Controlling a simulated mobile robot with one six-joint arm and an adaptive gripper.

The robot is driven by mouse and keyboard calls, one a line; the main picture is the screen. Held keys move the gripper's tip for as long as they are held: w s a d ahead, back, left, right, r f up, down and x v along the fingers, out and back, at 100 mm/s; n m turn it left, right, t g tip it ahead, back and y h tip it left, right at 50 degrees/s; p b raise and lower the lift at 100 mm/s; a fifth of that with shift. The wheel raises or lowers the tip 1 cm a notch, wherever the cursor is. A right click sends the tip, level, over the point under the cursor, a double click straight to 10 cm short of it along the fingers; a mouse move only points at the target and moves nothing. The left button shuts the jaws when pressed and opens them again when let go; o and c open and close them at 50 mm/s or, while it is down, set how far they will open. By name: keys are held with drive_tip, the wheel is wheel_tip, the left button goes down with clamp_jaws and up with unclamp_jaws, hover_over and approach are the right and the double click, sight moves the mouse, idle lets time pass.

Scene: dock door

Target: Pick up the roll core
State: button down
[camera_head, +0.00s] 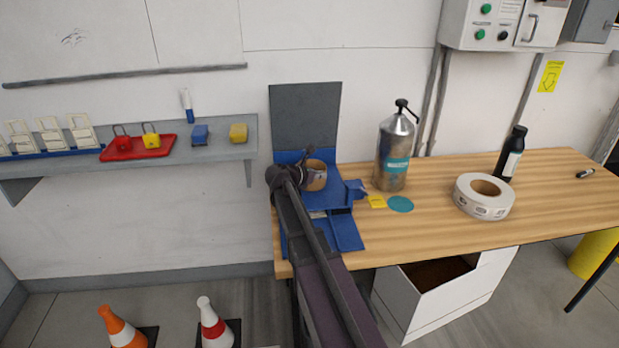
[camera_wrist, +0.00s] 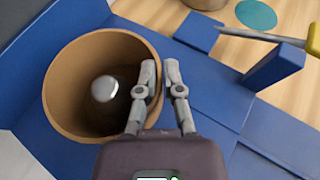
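The roll core (camera_head: 317,178) is a brown cardboard tube on the blue fixture (camera_head: 347,232) at the left end of the bench. In the wrist view, the core (camera_wrist: 62,95) has its open end toward the camera, and a shiny rounded metal piece (camera_wrist: 104,89) shows inside it. My gripper (camera_wrist: 161,70) is at the core's right rim. One finger is over the opening, the other is outside the wall, and the narrow gap between them holds the rim. In the head view my arm hides part of the core and most of my gripper.
A white label roll (camera_head: 467,203) and a dark bottle (camera_head: 511,153) stand farther right. A blue upright block (camera_wrist: 274,66) is near my gripper.

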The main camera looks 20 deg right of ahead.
drive_tip(key=shift+r, duration=0.2)
idle(0.3)
wheel_tip(320, 180, up, 10)
drive_tip(key=p, duration=1)
drive_tip(key=shift+f, duration=0.2)
